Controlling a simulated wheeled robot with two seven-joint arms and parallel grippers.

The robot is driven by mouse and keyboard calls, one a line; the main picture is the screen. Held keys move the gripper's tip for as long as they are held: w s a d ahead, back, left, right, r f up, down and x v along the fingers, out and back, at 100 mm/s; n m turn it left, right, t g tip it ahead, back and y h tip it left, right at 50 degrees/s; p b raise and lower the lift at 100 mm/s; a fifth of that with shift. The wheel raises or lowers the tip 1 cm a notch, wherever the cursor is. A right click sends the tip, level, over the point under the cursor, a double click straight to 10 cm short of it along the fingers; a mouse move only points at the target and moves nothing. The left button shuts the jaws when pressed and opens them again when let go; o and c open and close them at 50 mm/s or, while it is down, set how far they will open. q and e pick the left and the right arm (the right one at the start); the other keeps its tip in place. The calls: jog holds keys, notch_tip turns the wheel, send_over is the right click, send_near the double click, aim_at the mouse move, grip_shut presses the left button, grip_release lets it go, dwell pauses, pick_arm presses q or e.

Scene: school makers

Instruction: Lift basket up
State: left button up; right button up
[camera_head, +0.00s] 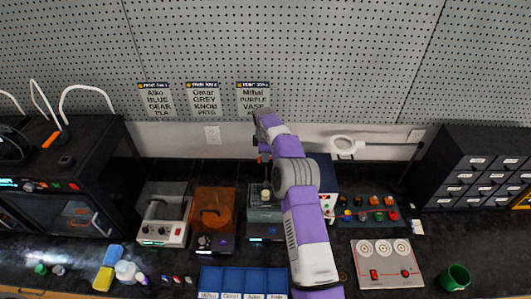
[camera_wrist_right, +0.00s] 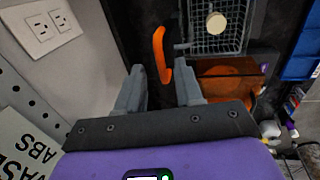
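The grey wire basket (camera_wrist_right: 212,32) shows at the top of the right wrist view, with a round cream piece (camera_wrist_right: 216,22) in it. An orange handle (camera_wrist_right: 161,58) stands beside the basket. My right gripper (camera_wrist_right: 159,72) is open, its two grey fingers apart, with the handle seen in the gap between and just beyond the fingertips. I cannot tell whether they touch it. In the head view the right gripper (camera_head: 264,156) is above and behind a grey tank (camera_head: 266,222) where the basket sits, partly hidden by my purple arm. My left gripper is not in view.
An orange-lidded box (camera_head: 213,212) and a grey machine with knobs (camera_head: 163,215) stand left of the tank. A white-blue box (camera_head: 323,175) is close at right, partly behind my arm. Blue bins (camera_head: 238,281) lie in front. The pegboard wall (camera_head: 330,60) is behind.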

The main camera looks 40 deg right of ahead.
notch_tip(320, 180, up, 8)
jog(key=s, duration=0.1)
jog(key=shift+s+a+f+b, duration=0.15)
jog(key=shift+a+f+b, duration=0.05)
jog(key=shift+a+b, duration=0.25)
